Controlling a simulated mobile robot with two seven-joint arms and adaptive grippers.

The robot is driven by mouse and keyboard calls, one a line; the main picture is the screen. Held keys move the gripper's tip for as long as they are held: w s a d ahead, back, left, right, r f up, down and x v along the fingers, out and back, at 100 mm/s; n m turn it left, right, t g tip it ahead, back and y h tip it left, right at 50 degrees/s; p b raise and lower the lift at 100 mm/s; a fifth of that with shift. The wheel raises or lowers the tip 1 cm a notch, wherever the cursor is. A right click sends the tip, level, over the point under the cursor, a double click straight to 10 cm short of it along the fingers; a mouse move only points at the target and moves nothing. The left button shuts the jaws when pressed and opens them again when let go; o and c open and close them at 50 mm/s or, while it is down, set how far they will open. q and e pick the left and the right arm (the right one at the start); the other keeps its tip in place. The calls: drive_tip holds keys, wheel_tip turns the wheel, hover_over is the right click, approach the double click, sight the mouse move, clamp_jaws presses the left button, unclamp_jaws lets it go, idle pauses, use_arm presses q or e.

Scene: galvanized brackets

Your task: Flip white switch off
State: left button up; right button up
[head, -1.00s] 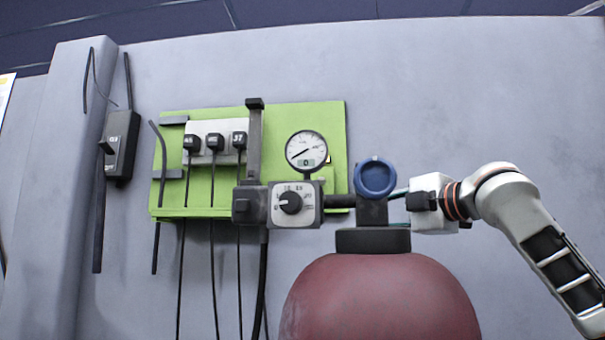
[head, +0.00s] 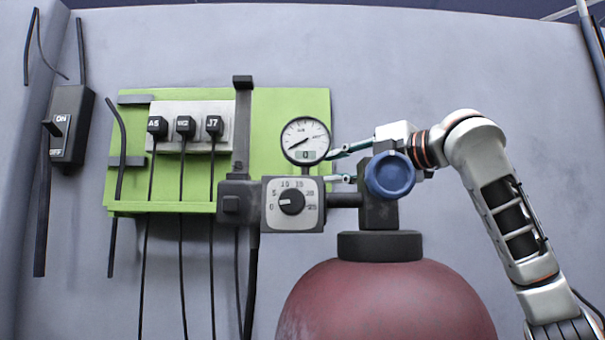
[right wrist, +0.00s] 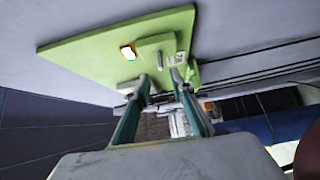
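My right gripper (head: 336,165) reaches in from the right behind the blue knob. Its two teal fingers point left toward the green board (head: 262,110) and are apart with nothing between them. In the right wrist view the open fingers (right wrist: 165,84) point at the green board (right wrist: 90,45). There a small pale switch (right wrist: 180,58) sits on a raised green part, just beyond the fingertips and apart from them. Whether it is on or off is too small to tell. In the head view the gauge and valve hide that area. My left gripper is not in view.
A pressure gauge (head: 305,140), dial box (head: 292,204) and blue knob (head: 390,175) stand above a red tank (head: 385,305), close to my right gripper. A black On/OFF switch (head: 68,128) is far left. A bright white light (right wrist: 128,52) shows on the board.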

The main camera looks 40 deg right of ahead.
drive_tip(key=w, duration=0.7)
drive_tip(key=shift+a+p, duration=0.25)
drive_tip(key=shift+p, duration=0.15)
drive_tip(key=shift+f, duration=0.1)
